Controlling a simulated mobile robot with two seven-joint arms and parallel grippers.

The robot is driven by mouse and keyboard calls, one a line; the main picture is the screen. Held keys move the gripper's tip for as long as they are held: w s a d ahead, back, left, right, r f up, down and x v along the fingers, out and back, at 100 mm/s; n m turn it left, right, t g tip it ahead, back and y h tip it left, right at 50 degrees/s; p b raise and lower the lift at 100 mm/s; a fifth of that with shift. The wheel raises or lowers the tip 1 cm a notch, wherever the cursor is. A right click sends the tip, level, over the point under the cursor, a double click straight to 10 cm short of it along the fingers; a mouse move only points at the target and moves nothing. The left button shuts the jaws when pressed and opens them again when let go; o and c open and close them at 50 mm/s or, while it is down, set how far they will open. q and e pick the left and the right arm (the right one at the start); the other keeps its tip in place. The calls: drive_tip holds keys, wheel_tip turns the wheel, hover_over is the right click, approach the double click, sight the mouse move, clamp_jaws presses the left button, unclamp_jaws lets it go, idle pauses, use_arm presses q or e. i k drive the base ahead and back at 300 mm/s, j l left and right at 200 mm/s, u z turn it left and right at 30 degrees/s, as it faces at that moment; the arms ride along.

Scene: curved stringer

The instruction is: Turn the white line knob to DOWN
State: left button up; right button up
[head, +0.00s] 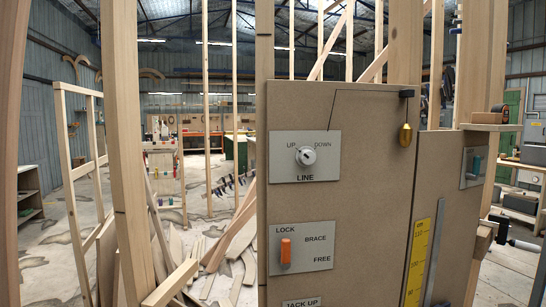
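The white line knob (306,155) is round and sits on a light grey plate (325,172) marked UP, DOWN and LINE, high on a brown board (365,210). UP is printed above left of the knob and DOWN above right. The knob's small pointer mark is too small to read surely. A thin dark line runs from near the plate's top up and across to a black bracket (407,93). A brass plumb bob (405,135) hangs just under that bracket. Neither of my grippers can be made out in the head view.
Below is a plate (318,258) marked LOCK, BRACE and FREE with an orange handle (286,251). A yellow scale (417,262) and a grey plate with a teal handle (474,167) are to the right. Wooden posts (128,150) stand left. The space before the knob looks clear.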

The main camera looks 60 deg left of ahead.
sight(305, 156)
drive_tip(key=k+l+u, duration=0.1)
drive_tip(key=u, duration=1.55)
drive_tip(key=i+j+z, duration=0.15)
drive_tip(key=j, duration=0.2)
